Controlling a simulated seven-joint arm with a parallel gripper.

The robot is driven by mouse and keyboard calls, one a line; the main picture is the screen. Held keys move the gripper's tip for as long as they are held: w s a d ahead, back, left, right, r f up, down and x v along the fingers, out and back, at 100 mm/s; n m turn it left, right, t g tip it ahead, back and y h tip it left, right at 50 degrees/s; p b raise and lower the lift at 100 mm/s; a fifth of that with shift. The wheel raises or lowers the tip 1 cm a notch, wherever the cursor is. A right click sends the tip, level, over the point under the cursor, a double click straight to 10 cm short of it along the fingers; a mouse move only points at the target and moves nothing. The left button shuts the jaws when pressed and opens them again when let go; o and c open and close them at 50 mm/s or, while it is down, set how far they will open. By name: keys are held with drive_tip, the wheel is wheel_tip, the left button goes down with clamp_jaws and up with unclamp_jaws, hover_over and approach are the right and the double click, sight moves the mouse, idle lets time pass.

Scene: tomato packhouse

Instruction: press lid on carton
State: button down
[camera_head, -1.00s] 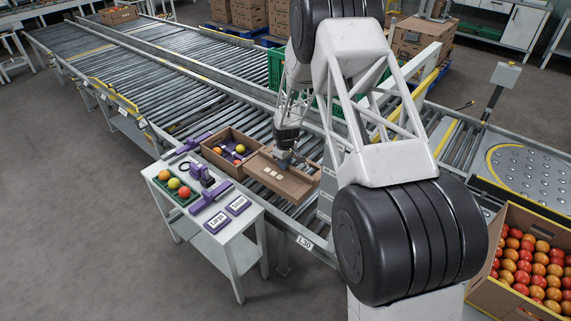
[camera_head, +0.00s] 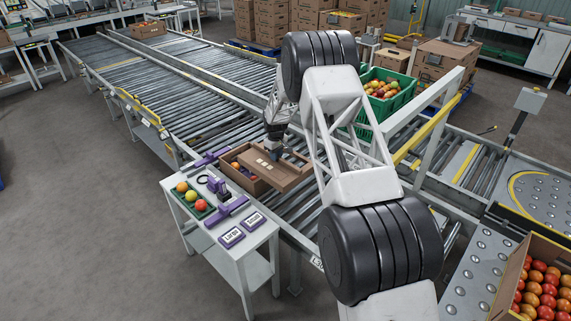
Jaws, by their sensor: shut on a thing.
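The open brown carton (camera_head: 257,187) stands on the roller conveyor beside the small white table, with red, orange and yellow tomatoes (camera_head: 237,166) showing at its left end. My gripper (camera_head: 275,159) is shut on the brown lid (camera_head: 284,178), which has pale square marks. The lid hangs partly over the carton and sticks out past its right side. It looks slightly tilted. Whether the lid touches the carton's rim cannot be told. The fingertips are small and partly hidden in this view.
The white table (camera_head: 262,226) holds a green tray of tomatoes (camera_head: 191,199), purple tools (camera_head: 224,210) and two labels, "Large" and "Small". A green crate of tomatoes (camera_head: 385,88) stands behind my arm. A carton of tomatoes (camera_head: 540,292) is at lower right.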

approach(250, 154)
drive_tip(key=w+f, duration=0.4)
drive_tip(key=shift+w+d, duration=0.1)
drive_tip(key=shift+w, duration=0.3)
drive_tip(key=shift+w+a+r, duration=0.2)
drive_tip(key=shift+w+a, duration=0.1)
drive_tip(key=shift+a, duration=0.25)
drive_tip(key=shift+f, duration=0.2)
drive_tip(key=shift+f, duration=3)
drive_tip(key=shift+f, duration=2.1)
drive_tip(key=c, duration=0.9)
unclamp_jaws()
